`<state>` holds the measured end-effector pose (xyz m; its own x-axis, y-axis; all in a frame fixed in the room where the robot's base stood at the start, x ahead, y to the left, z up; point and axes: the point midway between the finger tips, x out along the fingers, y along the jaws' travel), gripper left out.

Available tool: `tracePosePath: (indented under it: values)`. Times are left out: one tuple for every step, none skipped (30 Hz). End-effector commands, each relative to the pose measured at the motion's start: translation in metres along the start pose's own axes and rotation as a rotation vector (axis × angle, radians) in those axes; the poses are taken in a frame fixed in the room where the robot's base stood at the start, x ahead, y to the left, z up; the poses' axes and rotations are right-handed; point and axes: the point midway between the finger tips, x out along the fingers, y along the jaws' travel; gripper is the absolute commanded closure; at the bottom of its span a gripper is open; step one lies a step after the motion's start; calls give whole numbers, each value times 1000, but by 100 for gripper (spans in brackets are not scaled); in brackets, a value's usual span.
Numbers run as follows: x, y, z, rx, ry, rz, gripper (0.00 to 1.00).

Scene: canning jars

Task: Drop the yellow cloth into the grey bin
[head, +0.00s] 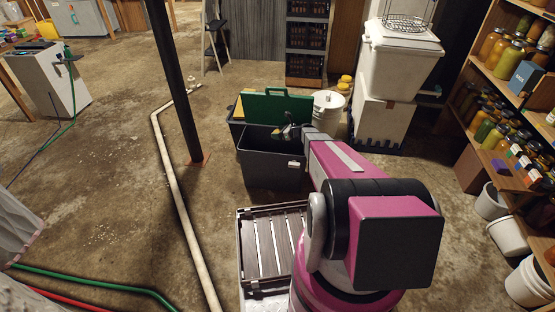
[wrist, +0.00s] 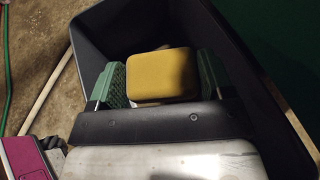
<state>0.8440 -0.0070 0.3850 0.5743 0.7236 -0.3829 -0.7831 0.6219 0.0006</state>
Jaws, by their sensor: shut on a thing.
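The yellow cloth (wrist: 163,72) looks like a folded, rounded block in the wrist view. It sits between the green finger pads of my gripper (wrist: 158,84), which is shut on it. In the head view my gripper (head: 288,132) is over the open mouth of the dark grey bin (head: 262,174), near its back edge. In the wrist view the dark walls of the grey bin (wrist: 100,30) surround the cloth and fingers. My arm hides the bin's right part in the head view.
A green panel (head: 275,106) stands upright just behind the grey bin. A white bucket (head: 327,108) is behind right. A dark post (head: 175,80) and pale floor pipe (head: 172,180) lie left. A slatted crate (head: 262,250) is in front. Open floor extends left.

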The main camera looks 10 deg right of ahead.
Motion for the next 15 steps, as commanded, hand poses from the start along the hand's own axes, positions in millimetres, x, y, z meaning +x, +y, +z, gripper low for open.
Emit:
tracePosePath:
  values:
    - [3, -1, -6, 0, 0, 0, 49]
    - [4, -1, -9, 0, 0, 0, 49]
    - [6, -1, -13, -1, 0, 0, 49]
    - [7, -1, -16, 0, 0, 0, 49]
    - [8, -1, -18, 0, 0, 0, 49]
    - [9, -1, -21, 0, 0, 0, 49]
    - [10, -1, -23, 1, 0, 0, 49]
    - [11, -1, -25, 1, 0, 0, 49]
    - [11, -1, -26, 0, 0, 0, 49]
    - [12, 0, -27, 0, -1, 0, 49]
    - [12, 0, -28, 0, -1, 0, 49]
    - [12, 0, -28, 0, -1, 0, 49]
    - [12, 0, -28, 0, -1, 0, 49]
    - [12, 0, -28, 0, -1, 0, 49]
    - [12, 0, -28, 0, -1, 0, 49]
